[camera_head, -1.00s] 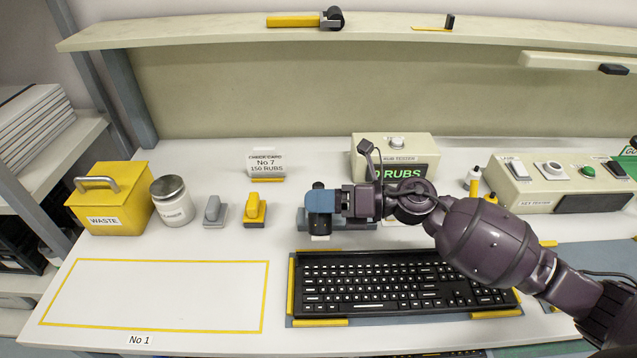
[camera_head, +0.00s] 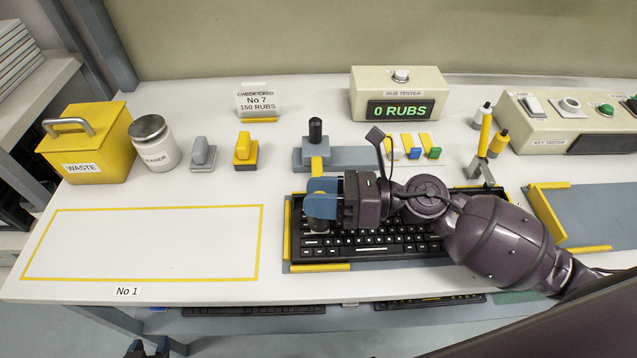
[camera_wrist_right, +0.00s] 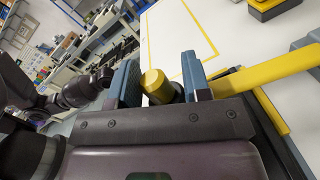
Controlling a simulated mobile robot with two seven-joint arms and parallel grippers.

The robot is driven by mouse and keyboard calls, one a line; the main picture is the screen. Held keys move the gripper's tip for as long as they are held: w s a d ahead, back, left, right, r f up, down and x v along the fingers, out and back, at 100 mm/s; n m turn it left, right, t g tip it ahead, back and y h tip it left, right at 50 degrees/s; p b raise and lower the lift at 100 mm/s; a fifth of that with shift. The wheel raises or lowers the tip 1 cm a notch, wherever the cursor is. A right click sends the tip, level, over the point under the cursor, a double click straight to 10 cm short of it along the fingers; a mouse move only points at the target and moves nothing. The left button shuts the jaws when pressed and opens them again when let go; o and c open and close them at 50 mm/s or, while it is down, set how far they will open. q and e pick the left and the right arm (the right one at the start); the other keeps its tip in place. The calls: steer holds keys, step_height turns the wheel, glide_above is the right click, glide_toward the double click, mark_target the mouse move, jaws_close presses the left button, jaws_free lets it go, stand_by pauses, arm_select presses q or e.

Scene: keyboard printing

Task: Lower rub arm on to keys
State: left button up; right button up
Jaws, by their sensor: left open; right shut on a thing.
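The yellow rub arm (camera_head: 317,167) reaches forward from its blue-grey base, where a black-capped post (camera_head: 315,131) stands. It also shows as a yellow bar in the right wrist view (camera_wrist_right: 265,82). My right gripper (camera_head: 321,201) is shut on the rub arm's front end, with a yellow cylinder (camera_wrist_right: 156,84) between its blue fingers. A grey rubber-like end (camera_head: 317,226) shows below the fingers over the left keys; I cannot tell whether it touches. The black keyboard (camera_head: 375,241) lies in its holder, partly hidden by my right arm. My left gripper (camera_head: 147,347) is open at the bottom edge.
The rub tester (camera_head: 400,96) reads 0 RUBS. A waste box (camera_head: 85,150), cleaner jar (camera_head: 155,145) and two small blocks stand at the back left. The yellow-outlined area (camera_head: 145,243) is empty.

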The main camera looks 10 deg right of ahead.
arm_select(q)
steer(key=shift+s+f, duration=0.25)
arm_select(e)
steer(key=shift+s+a+f, duration=0.15)
steer(key=shift+s+a, duration=0.1)
steer(key=shift+s, duration=0.15)
steer(key=o, duration=1)
steer(key=shift+s, duration=0.1)
steer(key=shift+d, duration=0.55)
steer(key=b+v, duration=0.1)
steer(key=v, duration=0.7)
steer(key=shift+s+b, duration=0.1)
steer(key=shift+b, duration=0.2)
steer(key=shift+v, duration=0.85)
arm_select(q)
steer(key=shift+w+f, duration=0.3)
steer(key=shift+s+f, duration=0.15)
